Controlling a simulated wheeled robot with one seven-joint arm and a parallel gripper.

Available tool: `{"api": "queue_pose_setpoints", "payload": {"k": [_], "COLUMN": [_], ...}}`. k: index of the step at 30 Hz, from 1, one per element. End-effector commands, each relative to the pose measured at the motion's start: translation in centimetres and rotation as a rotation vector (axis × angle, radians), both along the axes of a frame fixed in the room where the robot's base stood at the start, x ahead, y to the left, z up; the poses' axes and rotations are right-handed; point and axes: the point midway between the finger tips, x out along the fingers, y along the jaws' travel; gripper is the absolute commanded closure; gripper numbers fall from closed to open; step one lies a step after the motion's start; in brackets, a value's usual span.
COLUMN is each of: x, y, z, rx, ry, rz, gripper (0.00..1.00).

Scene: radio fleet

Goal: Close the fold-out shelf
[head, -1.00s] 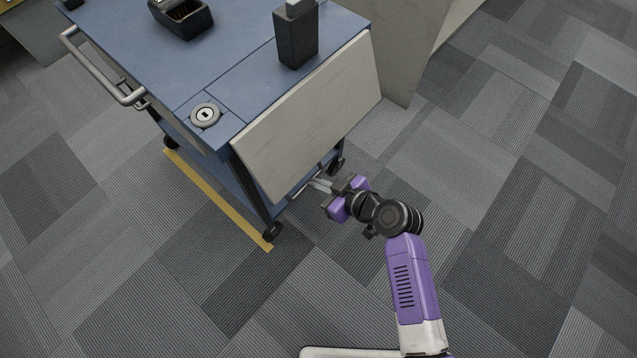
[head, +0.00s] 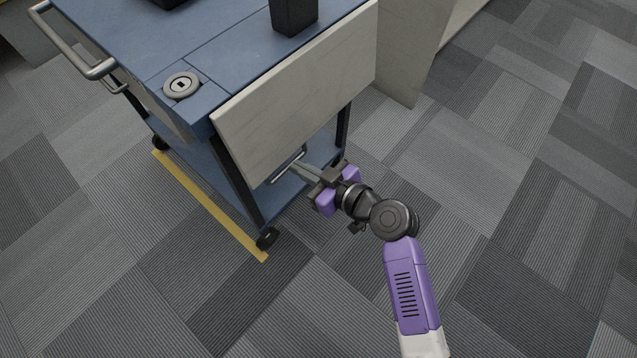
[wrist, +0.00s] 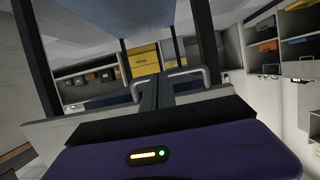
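The fold-out shelf (head: 300,95) is a pale panel on the side of the blue cart (head: 228,48). It hangs down from the cart's top edge, tilted slightly outward. A metal handle (head: 289,165) sits at its lower edge and also shows in the wrist view (wrist: 190,72). My gripper (head: 308,172) is at this handle, low beside the cart. In the wrist view its two fingers (wrist: 156,94) are close together across the middle of the handle and look shut on it. The fingers hide the handle's middle.
A round fitting (head: 181,85) and a black box (head: 293,14) are on the cart top. The cart has a push rail (head: 70,50) and wheels (head: 267,238). A yellow strip (head: 210,205) lies on the floor. A pale panel (head: 405,45) stands behind. Carpet at right is clear.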

Motion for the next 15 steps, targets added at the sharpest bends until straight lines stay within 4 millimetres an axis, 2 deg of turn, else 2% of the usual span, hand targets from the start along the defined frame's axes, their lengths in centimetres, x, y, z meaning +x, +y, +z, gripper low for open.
{"api": "queue_pose_setpoints", "payload": {"k": [1,15], "x": [0.2,1.8], "y": [0.3,2.3], "z": [-0.9,-1.5], "rx": [0.009,0.104], "ry": [-0.009,-0.084], "rz": [0.002,0.001], "gripper": [1.0,1.0]}}
